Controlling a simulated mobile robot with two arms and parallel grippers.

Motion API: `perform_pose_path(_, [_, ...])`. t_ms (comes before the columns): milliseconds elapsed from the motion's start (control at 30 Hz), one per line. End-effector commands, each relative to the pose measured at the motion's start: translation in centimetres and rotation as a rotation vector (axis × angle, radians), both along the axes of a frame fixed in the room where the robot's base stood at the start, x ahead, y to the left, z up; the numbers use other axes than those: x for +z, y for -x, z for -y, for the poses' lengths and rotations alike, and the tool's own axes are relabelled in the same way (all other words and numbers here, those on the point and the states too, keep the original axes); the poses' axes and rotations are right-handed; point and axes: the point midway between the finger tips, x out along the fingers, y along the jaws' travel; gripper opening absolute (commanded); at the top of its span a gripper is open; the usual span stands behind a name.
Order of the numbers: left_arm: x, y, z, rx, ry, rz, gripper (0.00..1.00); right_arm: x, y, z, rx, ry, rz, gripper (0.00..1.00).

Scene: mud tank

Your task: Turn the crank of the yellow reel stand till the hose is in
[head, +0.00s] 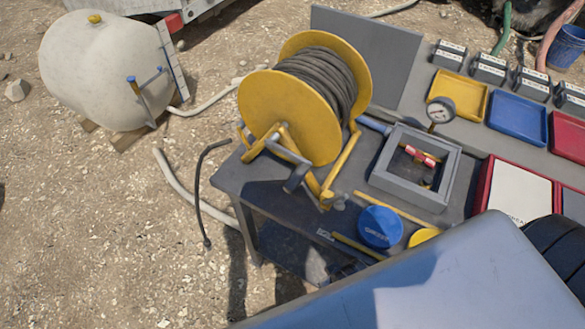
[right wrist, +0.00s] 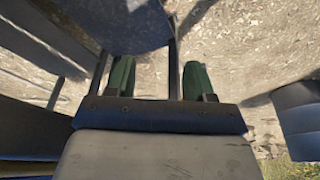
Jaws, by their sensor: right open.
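The yellow reel stand (head: 291,115) stands on the left part of a dark grey bench, its drum wound with black hose (head: 325,78). Neither gripper shows in the head view.
On the bench (head: 232,178) are a grey box frame (head: 448,185) with a red-handled valve, a blue round tin (head: 380,227) and colored trays (head: 518,122). A grey panel (head: 355,45) stands behind the reel. A cream tank (head: 95,70) lies on the gravel at left.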

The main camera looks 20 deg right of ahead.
Motion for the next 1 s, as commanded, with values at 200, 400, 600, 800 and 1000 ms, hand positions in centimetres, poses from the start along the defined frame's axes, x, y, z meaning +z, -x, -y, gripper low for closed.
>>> perform_pose_path(200, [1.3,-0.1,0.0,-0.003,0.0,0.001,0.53,8.9,-2.1,-0.3,-0.077,-0.055,0.099,0.53])
perform_pose_path(400, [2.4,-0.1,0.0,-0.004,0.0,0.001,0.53,17.8,-4.2,-1.2,-0.267,-0.243,0.298,0.53])
perform_pose_path(600, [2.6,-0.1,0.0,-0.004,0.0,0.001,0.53,22.6,-6.5,-2.2,-0.54,-0.599,0.498,0.53])
perform_pose_path(800, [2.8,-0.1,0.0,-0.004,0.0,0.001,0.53,25.4,-7.8,-2.0,-0.788,-0.991,0.616,0.53])
perform_pose_path(1000, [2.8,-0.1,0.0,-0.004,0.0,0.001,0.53,27.1,-8.3,-1.0,-0.945,-1.29,0.666,0.53])
